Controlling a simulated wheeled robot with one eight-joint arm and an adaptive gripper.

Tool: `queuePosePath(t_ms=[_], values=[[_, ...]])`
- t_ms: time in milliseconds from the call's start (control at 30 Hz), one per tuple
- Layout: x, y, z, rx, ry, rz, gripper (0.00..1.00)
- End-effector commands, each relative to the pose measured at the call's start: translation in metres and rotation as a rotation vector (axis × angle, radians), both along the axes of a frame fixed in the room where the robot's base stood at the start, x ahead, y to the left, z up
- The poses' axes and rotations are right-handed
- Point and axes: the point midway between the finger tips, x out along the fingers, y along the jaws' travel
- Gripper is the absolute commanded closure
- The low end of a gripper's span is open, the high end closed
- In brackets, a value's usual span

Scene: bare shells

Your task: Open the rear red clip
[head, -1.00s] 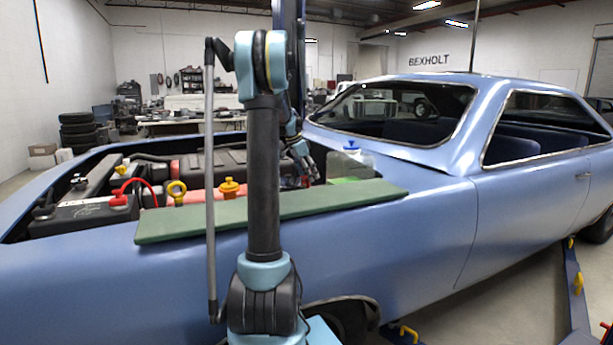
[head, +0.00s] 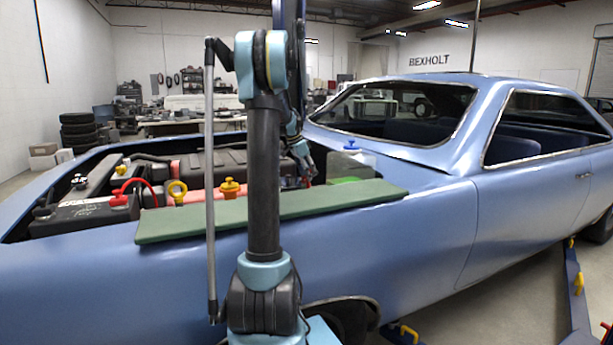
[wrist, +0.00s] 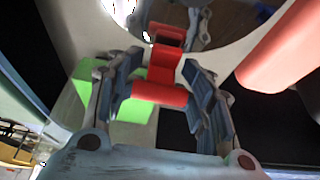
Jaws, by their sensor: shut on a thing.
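A red clip (wrist: 165,68) shows in the wrist view, with a broad bar at its near end and a narrower part reaching up to a dark slot. It sits against a pale, rounded housing (wrist: 213,58). My gripper (wrist: 163,92) is shut on the clip's broad red bar, one finger on each side. In the head view my gripper (head: 307,165) is down in the engine bay, towards the windshield end.
A red cylinder (wrist: 285,45) lies right of my gripper and a green patch (wrist: 133,135) left of it. A green pad (head: 270,208) covers the car's fender edge. A blue-capped reservoir (head: 351,160) stands right of my gripper. Yellow caps (head: 229,188) and a battery (head: 85,213) are to the left.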

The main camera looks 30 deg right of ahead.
Motion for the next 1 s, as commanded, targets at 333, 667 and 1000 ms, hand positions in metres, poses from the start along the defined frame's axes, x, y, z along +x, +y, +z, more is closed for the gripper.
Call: queuePosePath(t_ms=[333,667,1000], values=[[0.001,-0.011,0.0,0.169,-0.014,-0.002,0.98],[0.001,-0.026,-0.003,0.246,-0.019,0.002,0.98],[0.001,-0.047,-0.01,0.243,-0.02,0.002,0.98]])
